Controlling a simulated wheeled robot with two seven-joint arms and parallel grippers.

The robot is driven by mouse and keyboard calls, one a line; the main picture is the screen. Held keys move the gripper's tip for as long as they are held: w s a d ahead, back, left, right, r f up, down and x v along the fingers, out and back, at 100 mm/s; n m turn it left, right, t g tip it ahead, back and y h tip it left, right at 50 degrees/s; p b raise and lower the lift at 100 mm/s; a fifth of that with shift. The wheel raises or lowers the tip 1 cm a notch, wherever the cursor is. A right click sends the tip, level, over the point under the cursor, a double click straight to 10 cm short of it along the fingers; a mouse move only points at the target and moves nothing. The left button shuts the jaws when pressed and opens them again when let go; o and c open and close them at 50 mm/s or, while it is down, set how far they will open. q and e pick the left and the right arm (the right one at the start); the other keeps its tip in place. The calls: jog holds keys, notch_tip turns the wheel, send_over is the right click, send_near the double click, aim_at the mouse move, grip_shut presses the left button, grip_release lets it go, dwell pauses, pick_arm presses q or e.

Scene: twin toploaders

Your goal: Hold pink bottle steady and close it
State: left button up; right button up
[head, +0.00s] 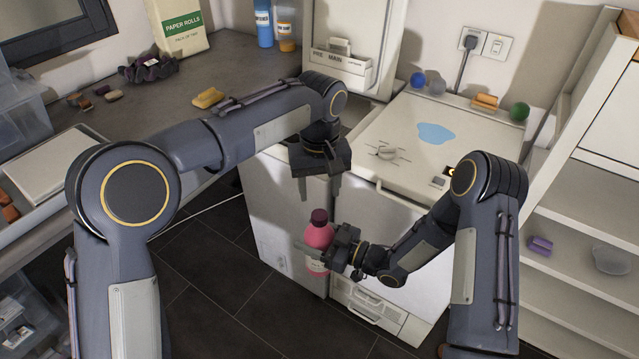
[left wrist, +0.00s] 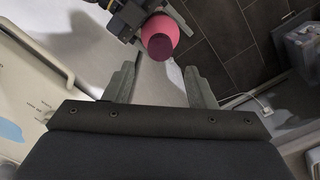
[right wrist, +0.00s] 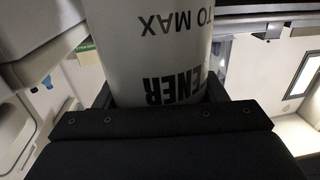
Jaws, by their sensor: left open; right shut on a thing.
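The pink bottle (head: 318,240) with a dark maroon cap (head: 319,216) is held upright in front of the white machines. My right gripper (head: 326,256) is shut on the bottle's body; in the right wrist view its white label (right wrist: 150,50) fills the space between the fingers. My left gripper (head: 320,190) is open and empty, pointing down just above the cap. In the left wrist view the cap (left wrist: 160,46) and pink shoulder (left wrist: 163,28) appear beyond the open fingertips (left wrist: 160,75), apart from them. I cannot tell how tightly the cap sits.
A white toploader (head: 400,135) with a blue puddle (head: 436,133) on its lid stands behind my right arm. A counter (head: 230,75) with a yellow sponge (head: 208,97) lies at left. Shelves (head: 570,225) stand at right. Dark floor tiles (head: 205,265) are open below.

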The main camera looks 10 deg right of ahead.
aim_at(319, 214)
pick_arm(q)
notch_tip(319, 214, down, 7)
jog(key=shift+f, duration=0.2)
jog(key=shift+c, duration=0.4)
jog(key=c, duration=0.9)
jog(key=m, duration=1.1)
jog(key=o, duration=1)
jog(key=shift+o, duration=0.2)
jog(key=shift+r, duration=2.3)
